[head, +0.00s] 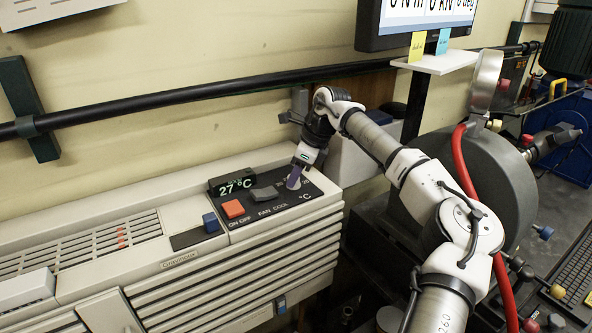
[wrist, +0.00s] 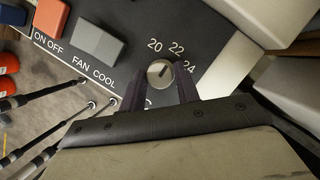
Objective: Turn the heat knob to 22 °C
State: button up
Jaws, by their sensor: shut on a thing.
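The heat knob (wrist: 159,74) is a small round grey knob on the dark control panel, with the printed numbers 20, 22 and 24 around it. A short mark on its face slants toward the upper right, roughly toward the 22; its exact setting is hard to read. My gripper (wrist: 160,80) is shut on the knob, one dark finger on each side. In the head view my gripper (head: 295,179) is at the panel's right end and hides the knob. The display (head: 235,184) reads 27 °C.
An orange ON OFF button (head: 233,208) and a grey FAN COOL switch (head: 264,194) sit left of the knob. A blue button (head: 211,222) is further left. A black rail (head: 150,104) runs along the wall behind. A grey machine and red hose (head: 460,160) stand to the right.

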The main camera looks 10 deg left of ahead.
aim_at(307, 188)
dwell(0.4)
jog(key=o, duration=1)
jog(key=shift+c, duration=0.2)
jog(key=b+v, duration=0.2)
jog(key=v, duration=0.5)
jog(key=shift+r, duration=0.3)
jog(key=shift+d, duration=0.1)
